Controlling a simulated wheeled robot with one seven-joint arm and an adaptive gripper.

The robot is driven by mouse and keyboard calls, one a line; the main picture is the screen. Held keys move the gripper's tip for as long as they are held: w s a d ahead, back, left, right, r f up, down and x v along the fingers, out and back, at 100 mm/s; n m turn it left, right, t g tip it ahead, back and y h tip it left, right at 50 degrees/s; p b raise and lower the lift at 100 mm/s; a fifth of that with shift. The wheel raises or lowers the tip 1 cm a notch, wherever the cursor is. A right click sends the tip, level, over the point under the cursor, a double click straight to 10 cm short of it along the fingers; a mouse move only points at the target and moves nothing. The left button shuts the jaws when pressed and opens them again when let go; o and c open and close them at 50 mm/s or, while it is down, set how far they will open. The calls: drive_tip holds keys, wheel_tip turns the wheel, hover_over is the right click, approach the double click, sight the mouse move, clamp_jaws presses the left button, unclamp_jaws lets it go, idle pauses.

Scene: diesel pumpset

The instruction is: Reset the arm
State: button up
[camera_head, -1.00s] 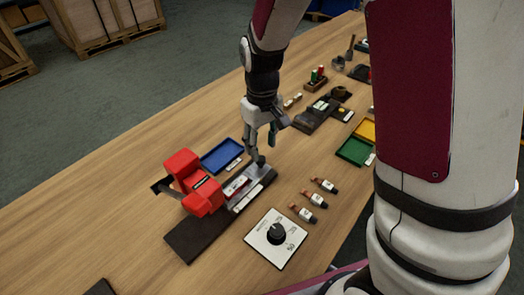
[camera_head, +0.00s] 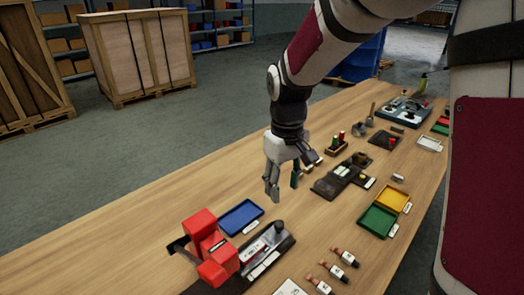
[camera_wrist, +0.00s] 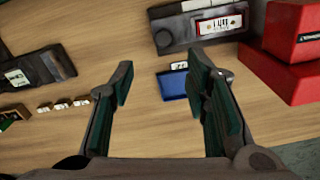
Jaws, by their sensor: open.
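My gripper (camera_head: 283,188) hangs from my arm above the wooden table, fingers pointing down. It is open and empty. In the head view the gripper appears above and behind the blue tray (camera_head: 240,218) and the dark device base (camera_head: 268,255) with the red block (camera_head: 208,248). No contact with any object shows.
A yellow tray (camera_head: 392,199) and a green tray (camera_head: 378,221) lie to the right. Several small bottles (camera_head: 331,270) lie at the front. A dark fixture (camera_head: 340,180) sits right of my gripper. The table's left part is clear. Wooden crates (camera_head: 140,55) stand on the floor behind.

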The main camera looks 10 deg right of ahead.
drive_tip(key=s+d+r+m+t, duration=0.2)
drive_tip(key=s+r, duration=0.3)
drive_tip(key=s, duration=0.5)
drive_tip(key=s+d+r+m+t, duration=0.2)
drive_tip(key=s+r, duration=0.4)
drive_tip(key=s, duration=0.5)
drive_tip(key=shift+s+d+r+t, duration=0.2)
drive_tip(key=shift+s+d+t, duration=0.1)
drive_tip(key=shift+d, duration=0.2)
drive_tip(key=shift+w+a, duration=0.1)
drive_tip(key=shift+a, duration=0.05)
